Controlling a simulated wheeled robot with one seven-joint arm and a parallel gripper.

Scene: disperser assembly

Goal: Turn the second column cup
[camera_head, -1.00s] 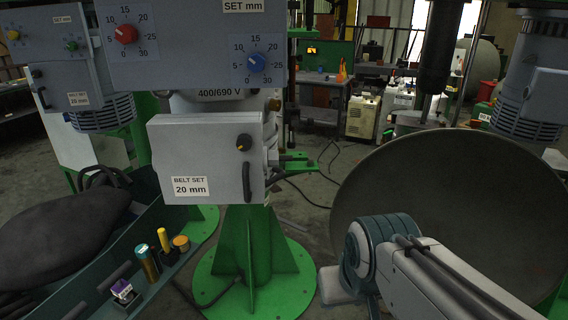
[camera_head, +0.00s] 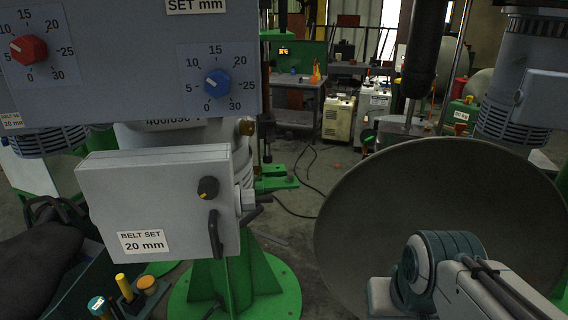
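A green column base (camera_head: 233,285) stands at lower centre. It bears a grey box (camera_head: 160,205) labelled "BELT SET 20 mm", with a black knob (camera_head: 208,188) and a dark handle (camera_head: 215,234). Above it a grey panel (camera_head: 130,75) carries a red dial (camera_head: 28,49) and a blue dial (camera_head: 217,83). A large, dark round bowl or disc (camera_head: 430,190) fills the right side. I cannot tell which part is the second column cup. My arm shows at lower right, in front of the round thing; my gripper is out of view.
A motor housing (camera_head: 520,80) hangs at upper right. Yellow and orange-topped items (camera_head: 146,283) stand in a tray at lower left, beside a dark sack-like shape (camera_head: 30,255). A workbench (camera_head: 296,82) and white machines (camera_head: 370,108) stand behind. Some floor is clear beyond the column.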

